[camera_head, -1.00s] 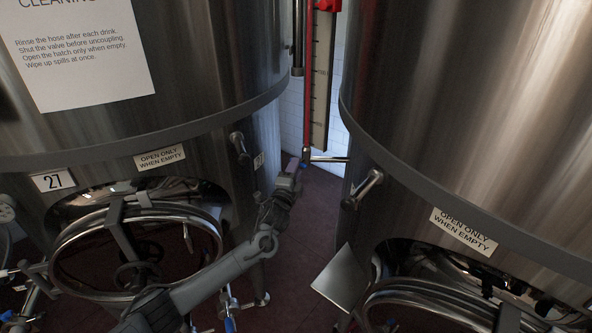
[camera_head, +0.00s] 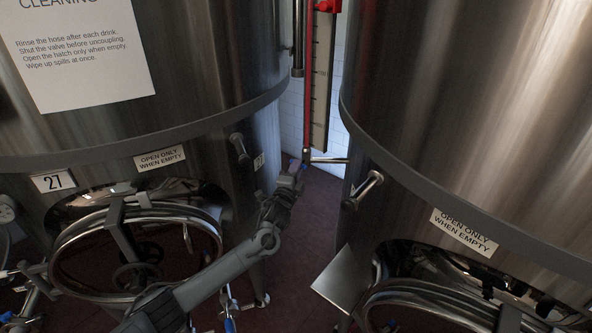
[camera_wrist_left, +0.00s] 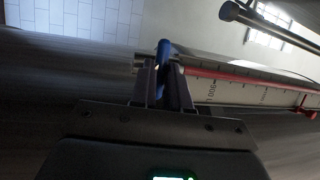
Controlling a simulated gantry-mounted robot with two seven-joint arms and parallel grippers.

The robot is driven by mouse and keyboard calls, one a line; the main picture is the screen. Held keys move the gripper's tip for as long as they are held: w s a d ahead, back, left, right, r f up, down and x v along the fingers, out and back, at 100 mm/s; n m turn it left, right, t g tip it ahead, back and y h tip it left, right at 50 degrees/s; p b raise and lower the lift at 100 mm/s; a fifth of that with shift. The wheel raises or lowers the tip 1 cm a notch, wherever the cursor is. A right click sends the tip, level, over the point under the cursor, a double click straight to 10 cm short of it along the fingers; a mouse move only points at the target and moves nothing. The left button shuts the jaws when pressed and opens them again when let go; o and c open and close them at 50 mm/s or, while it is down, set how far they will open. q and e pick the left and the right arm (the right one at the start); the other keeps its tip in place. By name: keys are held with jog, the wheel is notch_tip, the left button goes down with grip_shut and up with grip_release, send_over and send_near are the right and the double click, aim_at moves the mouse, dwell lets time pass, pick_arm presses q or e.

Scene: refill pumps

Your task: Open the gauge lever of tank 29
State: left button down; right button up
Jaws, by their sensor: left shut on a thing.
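The sight gauge (camera_head: 320,85), a pale scale with a red tube, stands upright between the two tanks; a short pipe joins its lower end to the right tank (camera_head: 470,110), whose number I cannot see. The blue gauge lever (camera_wrist_left: 163,55) is between the fingers of my left gripper (camera_wrist_left: 163,88) in the left wrist view, at the lower end of the gauge. In the head view my left gripper (camera_head: 297,166) is at that same spot, and hides most of the lever. The gripper is shut on the lever. My right gripper is not in view.
Tank 27 (camera_head: 200,60) stands at left with a handle (camera_head: 239,146) jutting out near my left wrist. Another handle (camera_head: 364,189) juts from the right tank. A metal plate (camera_head: 341,282) and round hatches stand lower down. Dark red floor shows between the tanks.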

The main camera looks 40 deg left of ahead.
pick_arm(q)
jog(key=shift+a+r+n+g+h+p, duration=0.2)
jog(key=shift+n+g+h+p, duration=0.7)
jog(key=shift+n+p, duration=1.8)
jog(key=shift+d+r+n+g+h+p, duration=0.2)
jog(key=shift+n+g+h+p, duration=0.7)
jog(key=shift+n+p, duration=1.75)
jog(key=shift+a+r+n+g+h+p, duration=0.3)
jog(key=shift+n+g+h+p, duration=0.55)
jog(key=shift+n+p, duration=1.85)
jog(key=shift+m+p, duration=0.55)
jog(key=shift+p, duration=0.05)
jog(key=c, duration=1.1)
grip_release()
jog(key=shift+s, duration=0.1)
